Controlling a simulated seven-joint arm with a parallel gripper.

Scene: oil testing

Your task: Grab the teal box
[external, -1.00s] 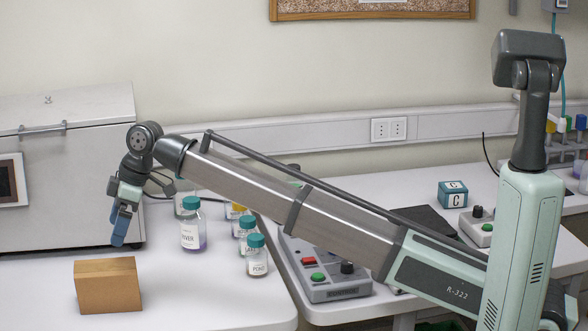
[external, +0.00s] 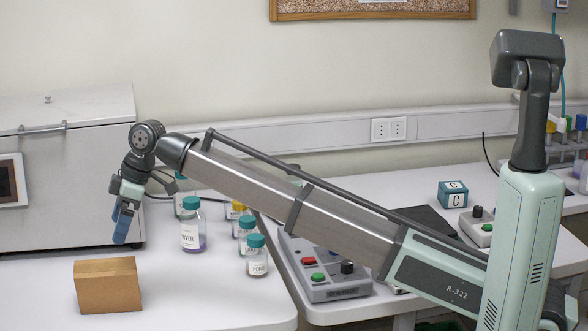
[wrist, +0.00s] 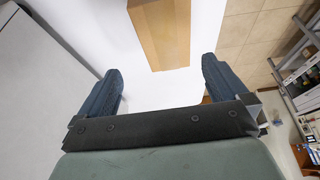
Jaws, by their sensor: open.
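The teal box (external: 453,194) is a small cube with white squares lettered "C". In the external view it sits on the right-hand table, far to the right of my gripper. My gripper (external: 122,226) hangs over the left table, pointing down, behind a wooden block (external: 108,285). In the wrist view my gripper (wrist: 160,90) has its two blue fingers wide apart with nothing between them. The wooden block (wrist: 164,32) shows beyond the fingertips there. The teal box does not show in the wrist view.
Several teal-capped bottles (external: 193,225) stand right of my gripper. A grey control box (external: 322,270) with buttons lies under my arm. A small button box (external: 478,226) and a dark flat panel (external: 425,222) are near the teal box. A large grey cabinet (external: 65,170) stands behind my gripper.

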